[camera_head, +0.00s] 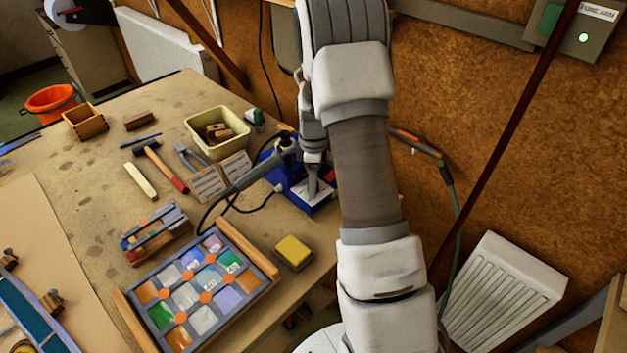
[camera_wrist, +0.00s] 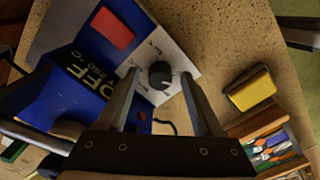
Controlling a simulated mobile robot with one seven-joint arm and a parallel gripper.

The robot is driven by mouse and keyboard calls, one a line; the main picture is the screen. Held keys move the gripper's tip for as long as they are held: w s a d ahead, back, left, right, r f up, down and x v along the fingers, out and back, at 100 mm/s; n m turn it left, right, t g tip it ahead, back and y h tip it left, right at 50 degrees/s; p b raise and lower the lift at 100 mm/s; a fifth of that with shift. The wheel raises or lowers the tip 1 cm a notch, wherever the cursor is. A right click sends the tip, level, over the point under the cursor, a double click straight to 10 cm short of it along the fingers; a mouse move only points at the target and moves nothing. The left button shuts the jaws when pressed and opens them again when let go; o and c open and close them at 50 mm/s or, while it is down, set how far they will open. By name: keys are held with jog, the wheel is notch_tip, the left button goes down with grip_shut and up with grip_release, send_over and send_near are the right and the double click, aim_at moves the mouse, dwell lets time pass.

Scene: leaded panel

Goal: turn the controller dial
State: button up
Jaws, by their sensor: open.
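The controller is a blue box with a pale front panel; it shows in the wrist view (camera_wrist: 187,50) and, partly behind my arm, in the head view (camera_head: 318,203). Its round black dial (camera_wrist: 160,74) sits on the pale panel with markings around it. My gripper (camera_wrist: 159,82) is open and empty, with one finger on each side of the dial in the picture. I cannot tell whether the fingers touch it. In the head view my gripper (camera_head: 313,184) hangs over the controller and hides the dial.
A yellow sponge (camera_head: 293,251) lies in front of the controller. A leaded panel (camera_head: 201,320) lies in a frame at the front. A soldering iron (camera_head: 250,175) and its cable are left of the controller. A cream bin (camera_head: 232,140) stands behind. The bench's right edge is close.

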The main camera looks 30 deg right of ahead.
grip_shut()
